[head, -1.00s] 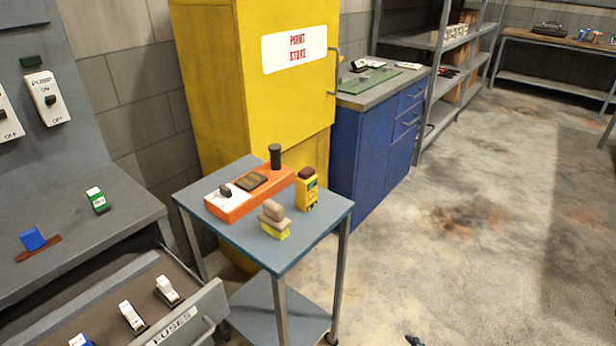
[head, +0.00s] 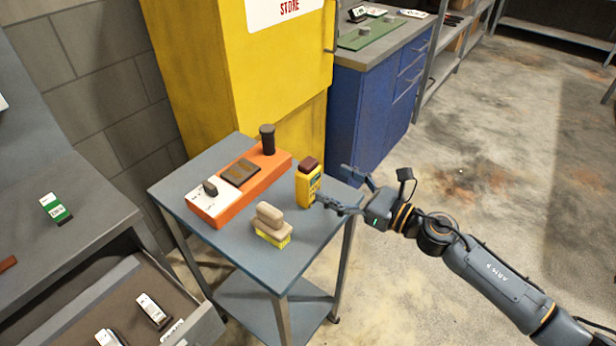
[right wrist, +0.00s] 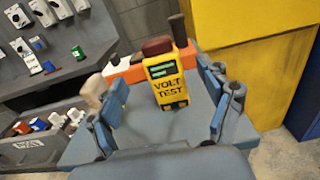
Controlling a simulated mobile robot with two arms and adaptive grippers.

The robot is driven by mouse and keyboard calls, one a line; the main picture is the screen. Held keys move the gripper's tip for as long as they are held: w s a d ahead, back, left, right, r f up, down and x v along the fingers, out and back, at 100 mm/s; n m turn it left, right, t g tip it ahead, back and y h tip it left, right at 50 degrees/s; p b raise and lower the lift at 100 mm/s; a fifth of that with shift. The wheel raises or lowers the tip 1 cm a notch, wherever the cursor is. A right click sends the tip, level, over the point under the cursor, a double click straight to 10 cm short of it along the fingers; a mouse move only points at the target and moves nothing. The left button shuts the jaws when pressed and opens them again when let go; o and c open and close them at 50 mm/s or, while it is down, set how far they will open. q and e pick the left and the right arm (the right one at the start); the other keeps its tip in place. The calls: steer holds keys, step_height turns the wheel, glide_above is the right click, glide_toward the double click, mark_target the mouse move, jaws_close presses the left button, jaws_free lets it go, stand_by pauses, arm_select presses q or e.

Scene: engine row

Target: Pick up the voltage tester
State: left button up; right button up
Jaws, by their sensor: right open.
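The voltage tester (head: 308,186) is a yellow block with a dark red-brown top, standing upright near the right edge of the small blue-grey cart (head: 190,185). In the right wrist view the tester (right wrist: 167,84) shows its "VOLT TEST" label. My right gripper (head: 332,188) comes in from the right at the tester's side. In the right wrist view my right gripper (right wrist: 165,112) is open, with its fingers left and right of the tester and gaps on both sides. My left gripper is not in view.
An orange device (head: 240,187) with a black knob post lies behind the tester on the cart. A tan-handled brush (head: 270,224) with yellow bristles lies in front. A yellow cabinet (head: 230,80) stands behind. An open drawer (head: 120,300) is at lower left. The floor at right is clear.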

mark_target(316, 175)
steer(key=shift+x, duration=0.8)
steer(key=shift+w+a, duration=0.2)
steer(key=shift+w, duration=0.1)
steer(key=shift+w+a+p, duration=0.3)
steer(key=shift+a+p, duration=0.1)
steer(key=shift+a, duration=0.1)
steer(key=x, duration=0.2)
steer(key=p+x, duration=0.1)
steer(key=shift+w+a+f, duration=0.15)
steer(key=shift+a+f, duration=0.1)
steer(key=shift+a, duration=0.05)
steer(key=shift+w+a, duration=0.15)
steer(key=shift+a, duration=0.1)
steer(key=shift+c, duration=0.2)
steer(key=shift+f, duration=0.1)
steer(key=c, duration=1.1)
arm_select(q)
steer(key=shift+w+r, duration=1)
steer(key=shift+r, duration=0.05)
arm_select(e)
steer(key=shift+c, duration=1.4)
